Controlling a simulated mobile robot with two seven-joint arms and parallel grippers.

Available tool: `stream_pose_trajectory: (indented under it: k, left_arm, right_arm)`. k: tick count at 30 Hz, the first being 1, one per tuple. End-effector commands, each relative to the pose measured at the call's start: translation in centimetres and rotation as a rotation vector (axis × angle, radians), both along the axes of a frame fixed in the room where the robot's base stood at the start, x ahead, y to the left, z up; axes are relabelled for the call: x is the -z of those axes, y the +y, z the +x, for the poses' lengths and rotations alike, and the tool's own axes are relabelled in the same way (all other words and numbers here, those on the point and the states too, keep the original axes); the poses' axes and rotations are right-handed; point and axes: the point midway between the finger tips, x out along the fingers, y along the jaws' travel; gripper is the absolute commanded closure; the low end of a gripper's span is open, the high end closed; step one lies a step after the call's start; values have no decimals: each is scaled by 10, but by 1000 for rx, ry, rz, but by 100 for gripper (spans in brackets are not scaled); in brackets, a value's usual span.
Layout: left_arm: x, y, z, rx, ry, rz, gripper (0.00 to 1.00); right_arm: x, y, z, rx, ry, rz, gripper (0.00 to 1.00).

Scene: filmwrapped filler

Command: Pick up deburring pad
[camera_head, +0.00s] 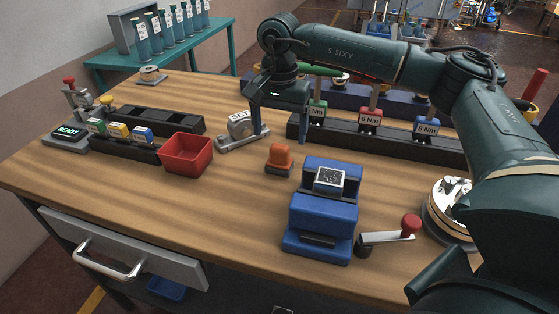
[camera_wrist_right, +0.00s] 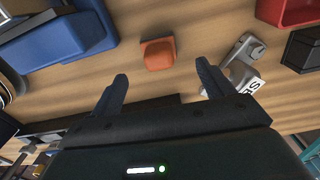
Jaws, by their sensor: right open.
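The deburring pad looks to be the small orange block (camera_head: 279,158) on the wooden table, left of the blue vise. It also shows in the right wrist view (camera_wrist_right: 158,54), just beyond the fingertips and roughly centred between them. My right gripper (camera_head: 281,136) hangs behind the orange block in the head view, with its fingers apart and nothing between them. The open fingers also show in the right wrist view (camera_wrist_right: 162,76). The block is apart from both fingers. My left gripper is not in view.
A blue vise (camera_head: 321,217) holding a metal part stands right of the block, and a red bin (camera_head: 187,154) stands left. A grey gauge-like device (camera_head: 241,130) sits close to the gripper's left finger. A black rack (camera_head: 395,144) with torque drivers lies behind. Bare wood surrounds the block.

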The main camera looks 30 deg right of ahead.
Motion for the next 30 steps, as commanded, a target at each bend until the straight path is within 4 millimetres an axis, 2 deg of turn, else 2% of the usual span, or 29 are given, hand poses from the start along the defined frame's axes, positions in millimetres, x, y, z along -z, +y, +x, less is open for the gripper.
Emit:
stream_pose_trajectory:
  k: [3,11,19,28,30]
  left_arm:
    - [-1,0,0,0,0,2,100]
    - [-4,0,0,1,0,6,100]
    - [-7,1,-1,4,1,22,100]
    - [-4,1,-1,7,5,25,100]
    - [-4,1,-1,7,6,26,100]
  right_arm:
    - [19,0,0,0,2,-2,20]
    - [39,0,-2,-1,3,-1,20]
    - [77,1,-4,0,1,0,20]
    - [83,0,-4,1,0,0,20]
    - [83,1,-4,1,0,0,25]
